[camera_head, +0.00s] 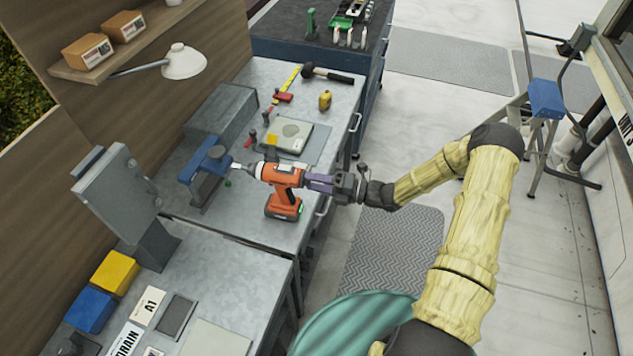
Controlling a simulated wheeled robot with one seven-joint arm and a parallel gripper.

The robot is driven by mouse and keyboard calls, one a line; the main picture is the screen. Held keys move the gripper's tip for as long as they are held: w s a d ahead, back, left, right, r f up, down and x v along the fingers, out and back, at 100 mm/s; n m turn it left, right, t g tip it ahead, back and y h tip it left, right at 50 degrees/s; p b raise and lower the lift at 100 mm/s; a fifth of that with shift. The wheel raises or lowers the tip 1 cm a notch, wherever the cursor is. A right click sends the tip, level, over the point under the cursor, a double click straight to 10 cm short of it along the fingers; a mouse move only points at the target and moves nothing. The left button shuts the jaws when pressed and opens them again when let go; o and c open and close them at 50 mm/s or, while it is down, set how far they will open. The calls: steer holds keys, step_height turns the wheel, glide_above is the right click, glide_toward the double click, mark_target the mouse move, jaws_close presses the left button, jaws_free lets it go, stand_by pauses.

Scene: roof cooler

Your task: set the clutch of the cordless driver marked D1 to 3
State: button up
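An orange and black cordless driver (283,175) stands upright on its battery on the grey metal bench. Its nose points left toward a blue clamp-like tool (207,163). The clutch collar near the nose is small, and I cannot read its numbers. No D1 mark is legible on the driver. My gripper (312,182), with purple fingers, reaches in from the right, level with the driver's rear body. The fingertips meet or overlap the driver's back end in this view. I cannot tell whether they are closed on it.
A grey box (222,112) stands behind the driver. A scale-like device (289,136), a hammer (325,75) and a yellow object (325,100) lie farther back. A white lamp (184,62) overhangs the bench. A nearer bench (220,265) holds blue and yellow boxes.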

steer(key=b+v, duration=0.5)
steer(key=v, duration=1.2)
steer(key=shift+d+b, duration=0.2)
steer(key=shift+b, duration=0.1)
steer(key=shift+r, duration=0.1)
steer(key=s+a+r+n+g+h, duration=0.15)
steer(key=s+n+g+h, duration=0.3)
steer(key=n, duration=0.45)
steer(key=s+a+n+g+h, duration=0.35)
steer(key=s+n+h, duration=0.25)
steer(key=n, duration=0.3)
steer(key=s+d+r+n+t+h, duration=0.2)
steer(key=r+n+t+h, duration=0.3)
steer(key=n, duration=1.3)
step_height(320, 180, up, 4)
steer(key=shift+s+r+t+h, duration=0.1)
steer(key=shift+s+t+h, duration=0.2)
steer(key=shift+s+h, duration=0.45)
